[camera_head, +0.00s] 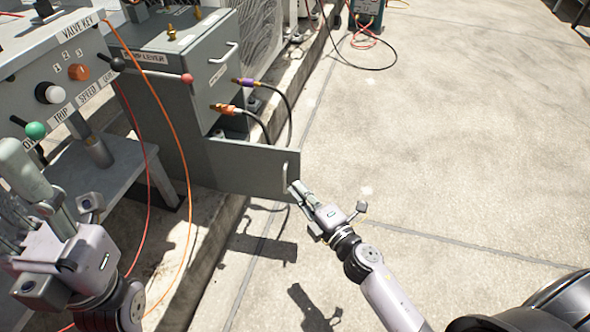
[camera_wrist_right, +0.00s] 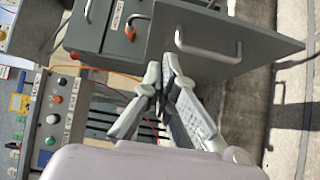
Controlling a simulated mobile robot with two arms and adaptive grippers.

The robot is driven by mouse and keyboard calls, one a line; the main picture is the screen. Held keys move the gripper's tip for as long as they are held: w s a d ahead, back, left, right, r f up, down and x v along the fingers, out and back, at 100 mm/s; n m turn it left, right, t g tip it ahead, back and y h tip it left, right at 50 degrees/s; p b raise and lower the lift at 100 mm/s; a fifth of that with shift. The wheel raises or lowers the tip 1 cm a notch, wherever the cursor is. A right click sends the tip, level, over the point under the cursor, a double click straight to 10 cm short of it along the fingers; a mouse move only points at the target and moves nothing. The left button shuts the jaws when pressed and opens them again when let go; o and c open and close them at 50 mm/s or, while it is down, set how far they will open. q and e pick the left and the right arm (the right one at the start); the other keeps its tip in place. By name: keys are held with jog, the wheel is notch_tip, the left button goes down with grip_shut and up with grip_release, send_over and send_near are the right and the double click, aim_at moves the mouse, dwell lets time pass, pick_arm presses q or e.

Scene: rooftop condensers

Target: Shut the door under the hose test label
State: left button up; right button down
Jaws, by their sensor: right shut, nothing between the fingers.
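The grey door (camera_head: 240,168) stands swung out from the low grey cabinet (camera_head: 165,125), with a pale bar handle (camera_head: 286,178) near its free edge. The door (camera_wrist_right: 255,45) and handle (camera_wrist_right: 208,50) also show in the right wrist view. A small label (camera_head: 219,75) sits on the cabinet face above; its text is too small to read. My right gripper (camera_head: 296,189) is shut and empty, by the door's free edge near the handle; I cannot tell if it touches. In the wrist view its fingers (camera_wrist_right: 166,75) are together. My left gripper (camera_head: 22,178) is at the lower left; its jaw opening is unclear.
Purple and orange hose fittings (camera_head: 228,109) with black hoses stick out above the door. A control panel (camera_head: 65,75) with knobs and levers stands at the left. Red and orange cables hang in front of the cabinet. The concrete floor (camera_head: 450,130) on the right is clear.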

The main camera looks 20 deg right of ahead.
aim_at(285, 156)
jog(key=shift+w+d+b, duration=0.2)
jog(key=shift+w+d, duration=0.05)
jog(key=shift+w, duration=1.6)
jog(key=shift+w+d+b, duration=0.15)
jog(key=shift+w+d, duration=0.05)
jog(key=shift+w, duration=1.6)
jog(key=shift+d, duration=0.1)
